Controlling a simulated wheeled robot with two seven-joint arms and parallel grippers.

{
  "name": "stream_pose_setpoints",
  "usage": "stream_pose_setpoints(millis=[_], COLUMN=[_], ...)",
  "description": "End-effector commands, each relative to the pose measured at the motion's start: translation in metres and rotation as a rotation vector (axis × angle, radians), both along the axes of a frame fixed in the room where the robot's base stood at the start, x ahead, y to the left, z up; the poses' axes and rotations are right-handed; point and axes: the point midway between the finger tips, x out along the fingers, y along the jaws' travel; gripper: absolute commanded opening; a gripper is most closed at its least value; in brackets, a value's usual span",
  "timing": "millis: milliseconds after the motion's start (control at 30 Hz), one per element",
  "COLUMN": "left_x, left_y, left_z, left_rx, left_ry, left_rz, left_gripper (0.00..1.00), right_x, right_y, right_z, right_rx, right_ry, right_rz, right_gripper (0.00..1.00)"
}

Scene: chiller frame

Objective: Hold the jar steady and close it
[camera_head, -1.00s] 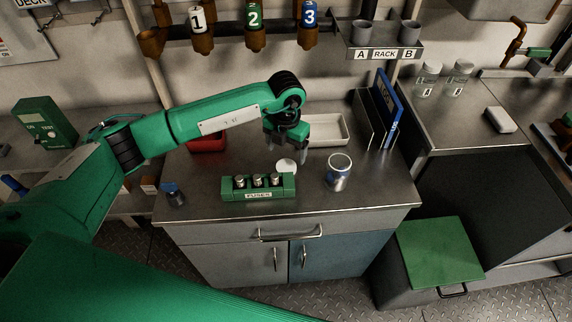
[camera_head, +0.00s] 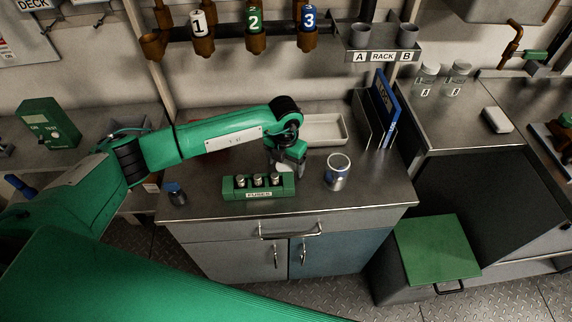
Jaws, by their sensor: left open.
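A pale round lid (camera_head: 281,168) lies flat on the counter to the jar's left, partly hidden by a finger of my left gripper. My left gripper (camera_head: 286,168) points down over the lid, open, with its fingers close around or beside it; contact cannot be told. It is apart from the jar. My right gripper is not in view.
A green fuse block (camera_head: 258,194) stands at the counter's front. A small blue-capped bottle (camera_head: 175,194) stands to its left. Behind are a white tray (camera_head: 325,143) and a holder with a blue binder (camera_head: 388,110). The counter right of the jar is clear.

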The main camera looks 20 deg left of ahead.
Motion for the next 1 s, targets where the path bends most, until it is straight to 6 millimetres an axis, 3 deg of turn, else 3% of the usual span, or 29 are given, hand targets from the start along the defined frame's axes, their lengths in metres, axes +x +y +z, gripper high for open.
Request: stream_pose_setpoints(millis=[200,433,467,767,1000], left_x=[0.000,0.000,0.000,0.000,0.001], left_y=[0.000,0.000,0.000,0.000,0.000], left_z=[0.000,0.000,0.000,0.002,0.038], left_rx=[0.000,0.000,0.000,-0.001,-0.002], left_ry=[0.000,0.000,0.000,-0.001,-0.005], left_rz=[0.000,0.000,0.000,0.000,0.000], left_gripper=[0.80,0.35,0.33,0.33,0.33], right_x=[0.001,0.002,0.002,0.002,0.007], right_y=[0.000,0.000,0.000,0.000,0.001], right_z=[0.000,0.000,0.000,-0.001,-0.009], right_rx=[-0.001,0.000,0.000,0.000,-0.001], right_ry=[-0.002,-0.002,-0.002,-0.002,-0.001], right_rz=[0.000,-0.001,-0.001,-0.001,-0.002], right_gripper=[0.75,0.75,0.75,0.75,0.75])
